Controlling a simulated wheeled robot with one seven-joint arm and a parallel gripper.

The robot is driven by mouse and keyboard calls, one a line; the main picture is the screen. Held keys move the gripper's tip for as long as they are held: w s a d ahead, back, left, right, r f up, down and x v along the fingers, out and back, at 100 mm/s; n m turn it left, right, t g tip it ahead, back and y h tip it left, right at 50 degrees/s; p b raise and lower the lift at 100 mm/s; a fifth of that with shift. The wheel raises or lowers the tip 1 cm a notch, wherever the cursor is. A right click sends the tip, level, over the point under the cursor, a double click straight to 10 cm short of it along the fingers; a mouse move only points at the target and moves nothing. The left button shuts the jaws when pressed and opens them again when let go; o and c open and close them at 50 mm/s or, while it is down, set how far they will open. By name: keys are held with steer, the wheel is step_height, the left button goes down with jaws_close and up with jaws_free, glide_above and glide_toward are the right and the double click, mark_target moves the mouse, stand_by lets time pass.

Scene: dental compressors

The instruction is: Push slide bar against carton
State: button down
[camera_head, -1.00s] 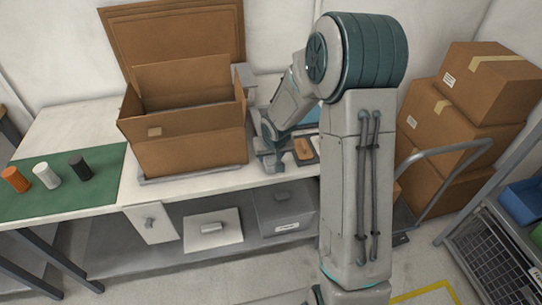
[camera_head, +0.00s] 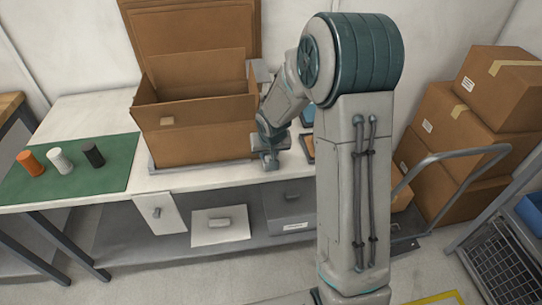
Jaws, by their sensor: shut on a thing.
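The open brown carton (camera_head: 200,142) stands on the white bench with its flaps up. My gripper (camera_head: 270,163) is low at the carton's right side, close to its front right corner. It is shut on what appears to be the slide bar, which is mostly hidden by the gripper and arm. A grey upright part (camera_head: 262,72) shows behind the carton's right rear corner; I cannot tell if it belongs to the bar. Contact between bar and carton cannot be made out.
A green mat (camera_head: 75,180) with an orange (camera_head: 30,163), a white (camera_head: 60,161) and a black cylinder (camera_head: 93,155) lies left. Stacked cartons (camera_head: 465,115) stand on a trolley at right. Drawers (camera_head: 288,208) sit below the bench.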

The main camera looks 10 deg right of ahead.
steer(key=shift+a, duration=0.45)
steer(key=c, duration=1.2)
jaws_free()
steer(key=shift+a, duration=0.15)
steer(key=shift+o, duration=0.2)
steer(key=shift+d+r, duration=0.1)
steer(key=shift+d, duration=0.1)
steer(key=v, duration=1.3)
steer(key=shift+s+r+p, duration=0.2)
steer(key=shift+r+p, duration=0.1)
steer(key=shift+p, duration=0.05)
